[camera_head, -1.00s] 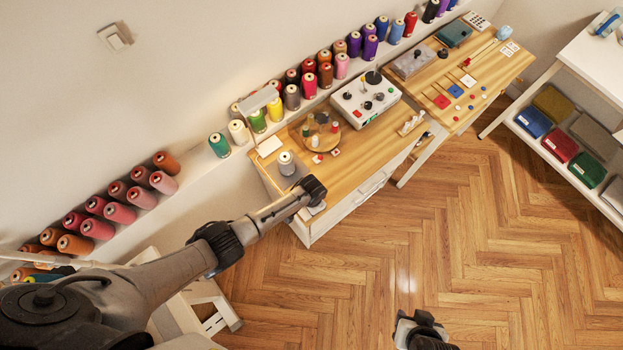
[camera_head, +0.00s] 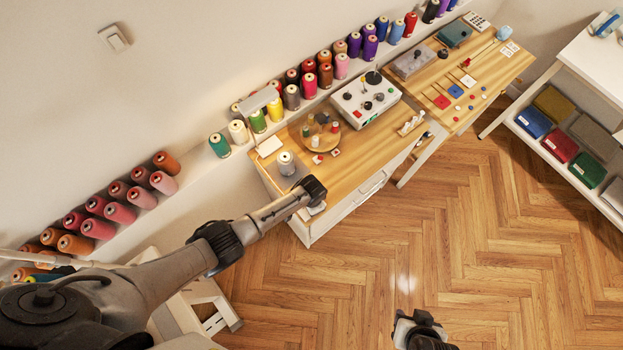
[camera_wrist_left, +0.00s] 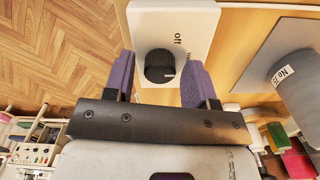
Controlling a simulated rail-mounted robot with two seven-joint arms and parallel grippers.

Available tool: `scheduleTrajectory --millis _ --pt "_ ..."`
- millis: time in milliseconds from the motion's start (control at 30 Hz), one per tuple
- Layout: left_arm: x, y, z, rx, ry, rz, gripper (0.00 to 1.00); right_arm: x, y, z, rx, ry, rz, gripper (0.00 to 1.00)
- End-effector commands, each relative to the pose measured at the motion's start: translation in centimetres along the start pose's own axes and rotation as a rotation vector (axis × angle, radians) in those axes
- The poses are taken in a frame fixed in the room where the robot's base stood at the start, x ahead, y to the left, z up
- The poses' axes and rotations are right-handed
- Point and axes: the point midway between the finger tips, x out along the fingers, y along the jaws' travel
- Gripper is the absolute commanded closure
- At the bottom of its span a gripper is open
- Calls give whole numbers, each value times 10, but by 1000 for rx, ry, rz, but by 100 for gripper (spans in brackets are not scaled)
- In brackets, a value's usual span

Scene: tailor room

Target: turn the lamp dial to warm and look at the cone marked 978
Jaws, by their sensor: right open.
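The lamp dial is a black knob (camera_wrist_left: 160,66) on a white box (camera_wrist_left: 188,28) with the word "off" beside it, in the left wrist view. My left gripper (camera_wrist_left: 158,78) has its two purple fingers on either side of the knob, apart, with gaps visible. In the head view my left gripper (camera_head: 315,190) is at the front edge of the wooden desk, mostly covering the box. My right gripper (camera_head: 406,324) is open and empty above the floor.
A round wooden stand (camera_head: 322,138) with small spools and a white control box (camera_head: 365,98) stand farther along the desk. Several thread cones line the wall shelf, including a yellow one (camera_head: 275,109). The parquet floor (camera_head: 450,240) is clear.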

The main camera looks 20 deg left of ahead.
Motion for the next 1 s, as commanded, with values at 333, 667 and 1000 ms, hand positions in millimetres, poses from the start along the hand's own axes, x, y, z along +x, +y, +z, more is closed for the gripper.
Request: scheduleTrajectory --millis 333,667,1000 --pt "-2 0 0 0 1 0 43 -1 1 0 -5 -1 4 57" --pt "-48 0 0 0 3 0 43 -14 4 -4 -10 -2 8 57" --pt "-107 0 0 1 2 -1 43 -21 2 -6 -6 -1 5 57"
